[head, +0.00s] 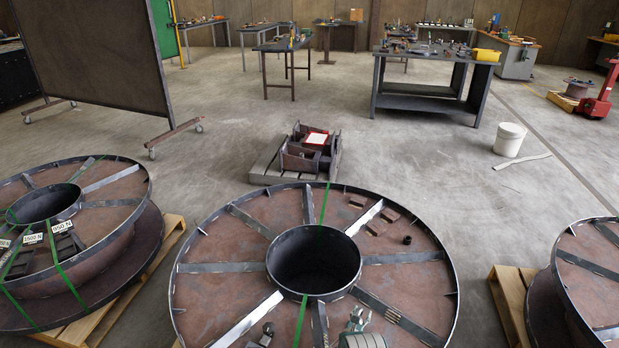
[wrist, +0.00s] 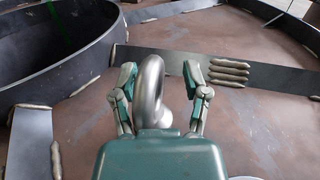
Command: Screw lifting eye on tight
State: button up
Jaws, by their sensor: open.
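The lifting eye (wrist: 150,92) is a smooth grey metal ring in the wrist view, seen nearly edge-on above the reel's brown steel face. My gripper (wrist: 159,75) has green fingers spread on either side of the ring, with a visible gap on the right. The left finger is close to the ring; I cannot tell whether it touches. The eye's lower end is hidden behind my gripper's body, so its thread and seat do not show. In the head view my gripper (head: 356,318) is low over the front of the middle reel (head: 225,231).
Flat spokes with weld beads (wrist: 230,73) and the open hub (head: 314,262) surround the work spot. A grey metal fitting (head: 267,332) lies left of my gripper. A small dark cylinder (head: 407,239) lies at the right. Other reels flank this one; floor behind is partly clear.

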jog(key=shift+w+d, duration=0.2)
jog(key=shift+w, duration=0.15)
jog(key=shift+a, duration=0.4)
jog(key=shift+v, duration=2.45)
jog(key=shift+o, duration=0.2)
jog(key=shift+d, duration=0.1)
jog(key=shift+m, duration=0.6)
jog(key=v, duration=0.2)
jog(key=r+v, duration=0.1)
jog(key=v, duration=0.4)
jog(key=shift+r, duration=0.15)
jog(key=shift+x, duration=5.25)
